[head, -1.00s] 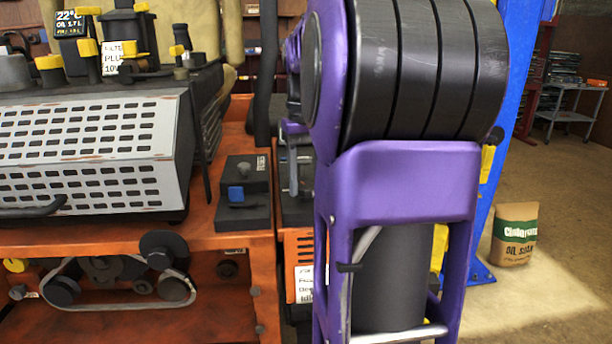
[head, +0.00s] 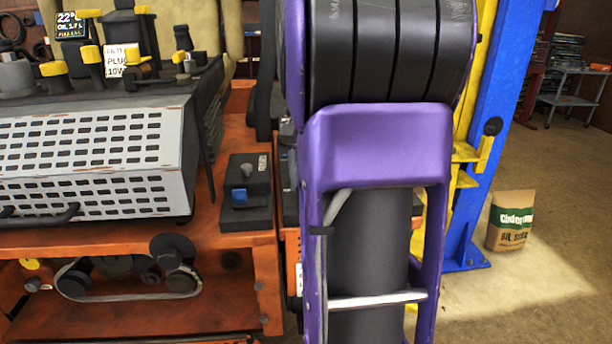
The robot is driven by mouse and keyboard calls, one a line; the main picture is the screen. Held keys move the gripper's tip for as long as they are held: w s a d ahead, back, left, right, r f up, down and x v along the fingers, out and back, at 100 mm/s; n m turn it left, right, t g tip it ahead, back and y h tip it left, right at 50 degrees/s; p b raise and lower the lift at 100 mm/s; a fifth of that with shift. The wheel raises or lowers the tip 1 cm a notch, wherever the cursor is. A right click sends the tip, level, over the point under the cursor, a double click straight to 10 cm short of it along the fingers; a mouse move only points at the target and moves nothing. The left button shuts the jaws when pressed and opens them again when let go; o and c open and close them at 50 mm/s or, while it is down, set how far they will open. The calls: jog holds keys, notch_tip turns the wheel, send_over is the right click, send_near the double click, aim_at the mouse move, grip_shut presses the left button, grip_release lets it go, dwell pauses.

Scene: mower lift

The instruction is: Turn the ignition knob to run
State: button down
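A black control box (head: 262,188) sits on the orange mower deck, left of my arm. A small grey knob (head: 248,170) stands on its top and a blue switch (head: 240,197) is on its front part. I cannot tell whether this knob is the ignition knob, and any run marking is too small to read. My purple and black arm fills the middle of the view and hides much of the mower's right side. My gripper is not visible, so its distance from the knob cannot be told.
The mower's perforated white guard (head: 90,150) and yellow-capped engine parts are at left. A belt and pulleys (head: 125,280) show below. A blue lift post (head: 500,120) stands behind my arm. A paper sack (head: 510,222) stands on the open floor at right, with a grey cart (head: 575,95) beyond.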

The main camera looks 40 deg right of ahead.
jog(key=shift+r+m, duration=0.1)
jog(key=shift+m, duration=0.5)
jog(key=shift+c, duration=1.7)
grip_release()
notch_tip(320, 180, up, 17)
jog(key=p, duration=0.2)
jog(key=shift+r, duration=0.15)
